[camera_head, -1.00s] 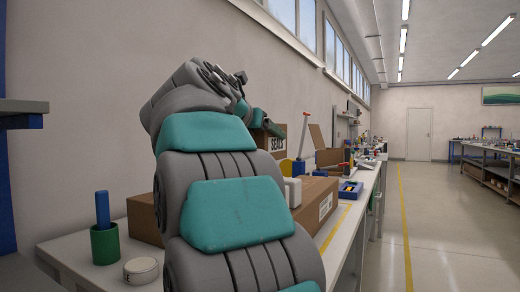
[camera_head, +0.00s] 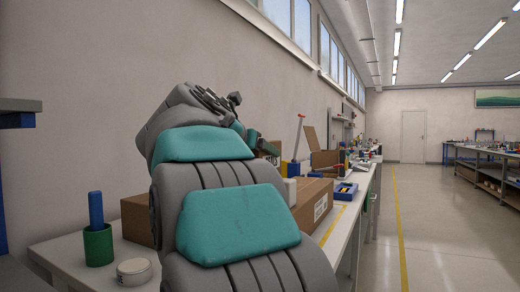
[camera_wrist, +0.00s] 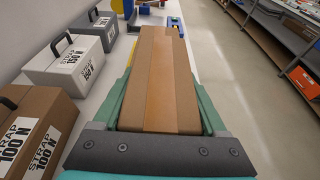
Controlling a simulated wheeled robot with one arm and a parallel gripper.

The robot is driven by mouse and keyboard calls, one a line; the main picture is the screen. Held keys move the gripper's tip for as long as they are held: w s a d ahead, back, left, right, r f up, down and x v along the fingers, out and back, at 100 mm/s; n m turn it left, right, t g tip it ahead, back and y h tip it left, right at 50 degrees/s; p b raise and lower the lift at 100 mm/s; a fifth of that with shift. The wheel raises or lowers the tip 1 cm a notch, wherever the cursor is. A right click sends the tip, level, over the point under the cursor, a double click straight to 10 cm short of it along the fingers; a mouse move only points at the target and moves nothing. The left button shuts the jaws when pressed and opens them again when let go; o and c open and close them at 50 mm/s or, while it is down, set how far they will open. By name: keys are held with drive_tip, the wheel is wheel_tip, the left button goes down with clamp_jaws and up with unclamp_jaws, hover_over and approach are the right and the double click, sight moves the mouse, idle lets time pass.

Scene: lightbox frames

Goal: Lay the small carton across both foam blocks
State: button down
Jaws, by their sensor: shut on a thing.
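In the wrist view my gripper (camera_wrist: 163,85) is shut on a long brown carton (camera_wrist: 167,85), with a teal finger along each side. The carton points away from the wrist, and its far end is near a blue item on the bench. In the head view my arm covers the middle of the bench, so the held carton cannot be made out for sure. I cannot pick out the foam blocks with certainty in either view. A small white block (camera_head: 290,190) shows beside my arm, partly hidden.
A labelled brown box (camera_head: 315,207), a blue tray (camera_head: 345,191) and a green cup (camera_head: 98,245) with a blue rod stand on the bench. A round tin (camera_head: 134,271) is nearby. White and grey handled cases (camera_wrist: 70,65) line the carton's left.

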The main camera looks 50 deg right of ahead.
drive_tip(key=shift+f, duration=0.2)
unclamp_jaws()
drive_tip(key=shift+w+r+b, duration=0.1)
drive_tip(key=shift+r+b, duration=0.2)
drive_tip(key=shift+r, duration=0.15)
drive_tip(key=v, duration=1.2)
drive_tip(key=shift+p, duration=0.4)
drive_tip(key=shift+a+r, duration=0.1)
